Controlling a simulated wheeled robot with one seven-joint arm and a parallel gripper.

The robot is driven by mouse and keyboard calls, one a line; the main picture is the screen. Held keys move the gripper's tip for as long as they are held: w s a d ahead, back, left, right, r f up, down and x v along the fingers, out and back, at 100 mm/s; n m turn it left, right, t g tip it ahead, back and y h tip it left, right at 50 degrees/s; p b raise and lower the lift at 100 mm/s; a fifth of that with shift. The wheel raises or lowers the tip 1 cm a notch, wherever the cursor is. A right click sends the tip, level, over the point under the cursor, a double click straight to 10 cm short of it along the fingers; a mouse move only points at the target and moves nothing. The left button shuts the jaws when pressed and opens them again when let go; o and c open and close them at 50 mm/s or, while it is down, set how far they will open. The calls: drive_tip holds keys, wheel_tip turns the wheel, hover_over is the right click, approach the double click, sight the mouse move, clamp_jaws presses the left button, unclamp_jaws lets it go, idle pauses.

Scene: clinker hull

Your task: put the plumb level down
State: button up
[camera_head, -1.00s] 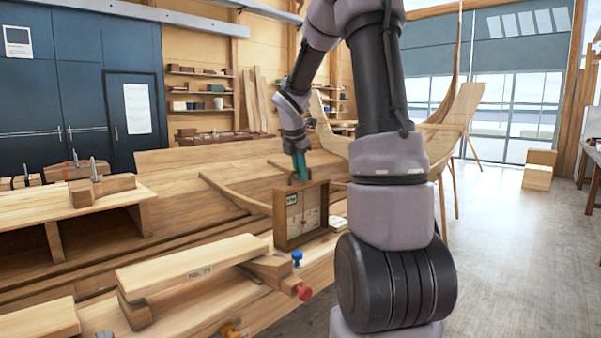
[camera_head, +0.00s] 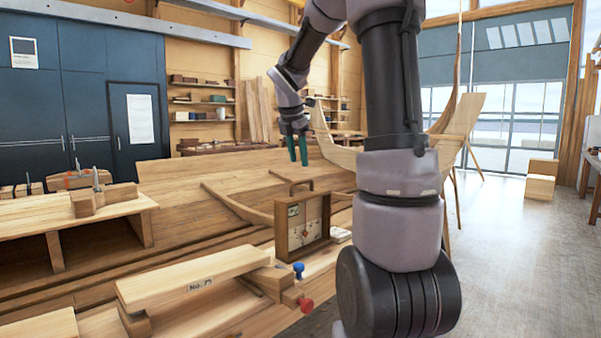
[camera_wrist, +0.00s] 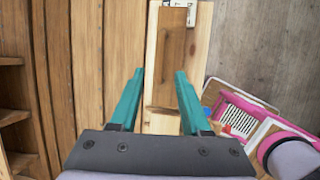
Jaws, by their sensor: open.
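The plumb level (camera_head: 281,232) is a wooden box-like frame with a pale marked face and a handle on top. In the head view it stands upright on the wooden bench (camera_head: 215,295), near the bench's right edge. My gripper (camera_head: 298,163), with green fingers, is open and empty above the level's handle, with a visible gap between them. In the wrist view the open fingers of my gripper (camera_wrist: 160,95) point at a pale wooden piece below. I cannot tell whether that piece is the level or part of the bench.
A pale board marked with a number (camera_head: 190,276) lies left of the level. A blue knob (camera_head: 298,267) and a red knob (camera_head: 306,304) are in front of it. Wooden blocks (camera_head: 105,197) stand on the raised shelf at left.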

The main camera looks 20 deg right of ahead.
drive_tip(key=s+a+m+t+y, duration=0.1)
drive_tip(key=s+a+m, duration=0.3)
drive_tip(key=s+m, duration=0.4)
drive_tip(key=s+a+r+m+t+y, duration=0.1)
drive_tip(key=s+a+m, duration=0.3)
drive_tip(key=s+m, duration=0.4)
drive_tip(key=s+a+r+m+t+y, duration=0.1)
drive_tip(key=s+a+m+y, duration=0.2)
drive_tip(key=s+a+m, duration=0.2)
drive_tip(key=s+m, duration=0.3)
drive_tip(key=m, duration=0.1)
drive_tip(key=shift+s+m+t, duration=0.15)
drive_tip(key=shift+m+t, duration=0.25)
